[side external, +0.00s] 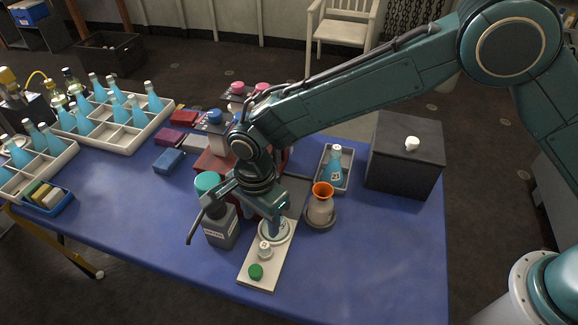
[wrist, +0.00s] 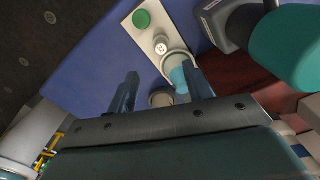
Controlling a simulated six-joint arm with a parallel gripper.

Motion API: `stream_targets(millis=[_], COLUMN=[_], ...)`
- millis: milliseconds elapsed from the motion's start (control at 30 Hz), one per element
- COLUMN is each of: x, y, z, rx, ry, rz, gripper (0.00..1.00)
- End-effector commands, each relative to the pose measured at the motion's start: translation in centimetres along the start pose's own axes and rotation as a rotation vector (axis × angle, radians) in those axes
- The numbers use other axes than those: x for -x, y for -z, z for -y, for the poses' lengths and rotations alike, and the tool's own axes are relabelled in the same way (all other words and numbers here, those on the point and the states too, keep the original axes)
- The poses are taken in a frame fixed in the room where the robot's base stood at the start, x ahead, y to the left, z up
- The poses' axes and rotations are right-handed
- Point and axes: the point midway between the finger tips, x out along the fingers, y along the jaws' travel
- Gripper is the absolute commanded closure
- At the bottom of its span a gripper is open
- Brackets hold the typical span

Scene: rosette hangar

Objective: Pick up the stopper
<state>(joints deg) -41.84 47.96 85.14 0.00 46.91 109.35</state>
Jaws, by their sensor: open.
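A small white stopper-like piece (side external: 412,143) sits on top of the dark box at the right. A green cap-like disc (side external: 256,271) and a small white marked piece (side external: 265,251) lie on a pale board; the wrist view shows the disc (wrist: 142,19) and the white piece (wrist: 161,45) too. I cannot tell which of these is the stopper. My gripper (side external: 272,226) is open above the board's far part, near a pale round dish (side external: 277,231). In the wrist view my gripper's fingers (wrist: 160,85) are spread, with nothing seen held between them.
A grey bottle (side external: 221,226) with a teal cap stands close left of my gripper. An orange-rimmed flask (side external: 321,205) and a blue flask (side external: 335,165) in a tray stand right. The dark box (side external: 404,170) is farther right. The blue table's front right is clear.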

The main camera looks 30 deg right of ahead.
Motion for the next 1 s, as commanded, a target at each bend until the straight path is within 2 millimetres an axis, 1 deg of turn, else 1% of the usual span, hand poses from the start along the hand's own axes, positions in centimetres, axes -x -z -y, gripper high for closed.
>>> stream_targets(millis=[33,100,300,400,633,733,867,1000], x=[-0.9,-2.0,-4.2,-4.7,-4.8,-5.3,-6.4,-8.1], y=[0.0,0.1,0.0,0.0,0.0,0.1,0.2,0.3], z=[-0.1,-0.1,0.0,0.0,0.0,0.0,0.0,0.1], rx=[0.0,0.0,0.0,0.0,0.0,0.0,0.0,0.0], ry=[-0.003,-0.003,-0.001,-0.001,0.0,0.0,-0.002,-0.002], rz=[-0.001,-0.001,-0.001,0.0,0.0,0.0,-0.001,-0.001], gripper=[0.49,0.49,0.49,0.49,0.49,0.49,0.49,0.49])
